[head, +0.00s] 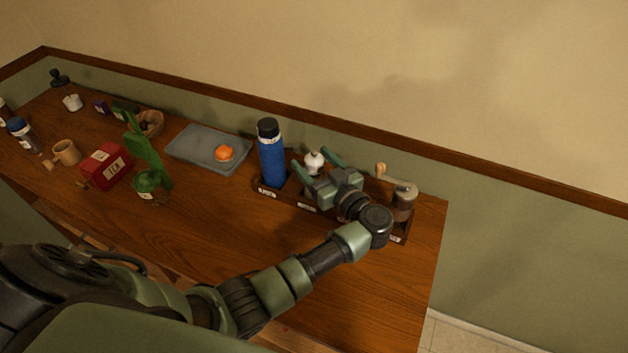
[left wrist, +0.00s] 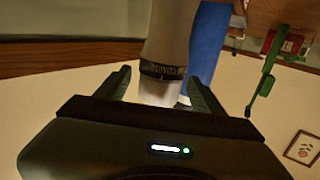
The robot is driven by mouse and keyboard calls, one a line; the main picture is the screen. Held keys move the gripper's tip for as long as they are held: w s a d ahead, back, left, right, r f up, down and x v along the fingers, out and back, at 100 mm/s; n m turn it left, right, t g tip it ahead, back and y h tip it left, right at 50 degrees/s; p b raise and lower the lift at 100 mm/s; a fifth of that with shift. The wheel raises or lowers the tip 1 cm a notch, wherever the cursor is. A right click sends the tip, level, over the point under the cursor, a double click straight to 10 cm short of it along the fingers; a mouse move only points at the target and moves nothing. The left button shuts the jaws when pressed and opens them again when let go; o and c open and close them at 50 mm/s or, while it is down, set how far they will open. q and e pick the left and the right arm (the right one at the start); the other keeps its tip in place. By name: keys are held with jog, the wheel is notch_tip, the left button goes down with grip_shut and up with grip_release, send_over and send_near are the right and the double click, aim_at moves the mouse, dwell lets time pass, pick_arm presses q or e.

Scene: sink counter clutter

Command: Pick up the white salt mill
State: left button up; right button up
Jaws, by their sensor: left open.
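The white salt mill (head: 314,160) stands in the wooden rack in the head view; its pale knob shows between my fingers and its lower part is hidden by my gripper. My left gripper (head: 311,158) is open, with one finger on each side of the mill. In the left wrist view the mill (left wrist: 168,40) is a pale body with a dark lettered band, between the two fingertips of my left gripper (left wrist: 158,78). I cannot tell whether either finger touches it. My right gripper is not in view.
A blue bottle (head: 271,160) stands in the rack (head: 288,199) just left of the mill, and a grinder with a crank (head: 403,197) stands at its right end. A grey tray (head: 190,146) with an orange fruit (head: 224,153) lies further left. The counter front (head: 240,235) is clear.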

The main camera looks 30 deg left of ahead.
pick_arm(q)
jog(key=shift+d, duration=0.1)
grip_shut()
jog(key=shift+r, duration=0.1)
